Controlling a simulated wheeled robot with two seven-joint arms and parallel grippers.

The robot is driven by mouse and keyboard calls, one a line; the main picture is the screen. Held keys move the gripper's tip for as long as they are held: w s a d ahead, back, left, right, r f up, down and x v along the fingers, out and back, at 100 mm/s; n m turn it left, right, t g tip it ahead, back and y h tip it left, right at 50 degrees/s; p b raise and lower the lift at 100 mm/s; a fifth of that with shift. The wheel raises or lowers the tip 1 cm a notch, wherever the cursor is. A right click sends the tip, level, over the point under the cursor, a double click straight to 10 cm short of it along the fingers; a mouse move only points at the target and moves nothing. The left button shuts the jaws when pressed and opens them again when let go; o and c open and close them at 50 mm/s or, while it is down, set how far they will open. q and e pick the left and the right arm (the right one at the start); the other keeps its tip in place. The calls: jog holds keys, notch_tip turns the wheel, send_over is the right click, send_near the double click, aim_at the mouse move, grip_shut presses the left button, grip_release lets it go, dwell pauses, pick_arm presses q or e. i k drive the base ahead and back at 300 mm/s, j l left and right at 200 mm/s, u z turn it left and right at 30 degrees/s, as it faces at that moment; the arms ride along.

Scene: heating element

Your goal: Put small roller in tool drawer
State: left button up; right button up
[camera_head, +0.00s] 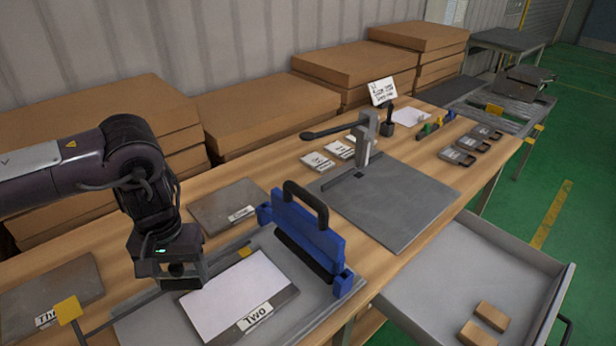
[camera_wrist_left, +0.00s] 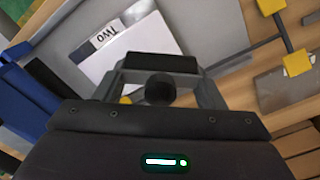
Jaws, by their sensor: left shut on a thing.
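My left gripper (camera_head: 182,272) hangs above the left part of the workbench, over the left edge of the white sheet labelled "Two". It is shut on a dark thing with a round black end (camera_wrist_left: 160,88), which I take for the small roller. The fingers and wrist hide most of it, so its shape is unclear. The tool drawer (camera_head: 440,270) stands pulled out at the bench's front right, open at the top, with two small wooden blocks in it. My right gripper is not in view.
A blue frame with a black handle (camera_head: 308,235) stands between my left gripper and the drawer. A grey plate with a lever tool (camera_head: 385,200) lies beyond it. A thin rod with yellow ends (camera_head: 68,308) is near the gripper. Cardboard boxes (camera_head: 95,130) line the back.

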aim_at(456, 282)
jog(key=i+l+z, duration=0.25)
jog(key=l, duration=0.15)
jog(key=l+z, duration=0.25)
jog(key=l, duration=0.2)
jog(key=i+l+z, duration=0.55)
jog(key=k+l, duration=0.05)
jog(key=l, duration=0.1)
